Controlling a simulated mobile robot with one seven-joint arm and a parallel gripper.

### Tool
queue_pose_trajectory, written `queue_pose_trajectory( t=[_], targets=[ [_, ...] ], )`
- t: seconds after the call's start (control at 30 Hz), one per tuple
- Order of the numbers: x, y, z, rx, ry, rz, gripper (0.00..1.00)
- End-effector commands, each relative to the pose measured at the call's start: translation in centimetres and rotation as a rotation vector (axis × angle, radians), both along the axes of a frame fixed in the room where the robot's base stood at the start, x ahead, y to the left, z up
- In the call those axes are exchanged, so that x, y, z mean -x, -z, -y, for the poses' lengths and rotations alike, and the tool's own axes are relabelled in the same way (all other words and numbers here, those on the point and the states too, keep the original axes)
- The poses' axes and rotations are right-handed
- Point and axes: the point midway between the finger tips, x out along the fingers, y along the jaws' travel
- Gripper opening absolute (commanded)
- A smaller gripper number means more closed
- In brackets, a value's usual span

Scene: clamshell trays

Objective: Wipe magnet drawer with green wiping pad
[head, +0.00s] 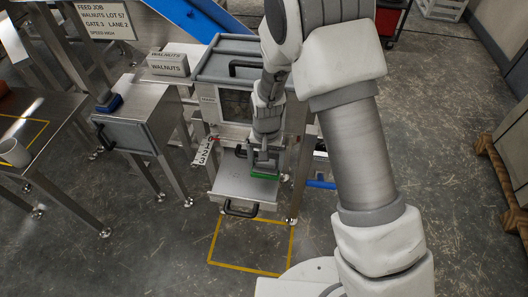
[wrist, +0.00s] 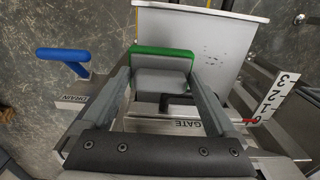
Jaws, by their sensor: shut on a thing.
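The magnet drawer (head: 225,187) is pulled out at the front of the steel machine, with a black handle on its front. In the wrist view its pale floor (wrist: 228,50) shows a few small dark specks. My gripper (head: 263,163) is shut on the green wiping pad (head: 265,175), over the rear right part of the drawer. In the wrist view the pad has a green edge (wrist: 162,51) and a grey body between my two fingers. Its underside is hidden, so I cannot tell whether it touches the drawer.
A blue handle (wrist: 63,56) by a DRAIN label sticks out on one side. A numbered plate (head: 205,150) stands left of the drawer. The yellow-outlined floor in front is clear.

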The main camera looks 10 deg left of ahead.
Motion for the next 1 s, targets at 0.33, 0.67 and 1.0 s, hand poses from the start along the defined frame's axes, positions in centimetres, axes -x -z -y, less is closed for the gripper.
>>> queue_pose_trajectory(
  t=[0.33, 0.67, 1.0],
  targets=[
    [-0.7, -3.0, 0.7, -0.001, 0.002, 0.001, 0.48],
    [-0.7, -3.0, 0.7, 0.000, 0.001, 0.000, 0.48],
    [-0.7, -3.0, 0.9, 0.000, 0.006, 0.000, 0.48]
  ],
)
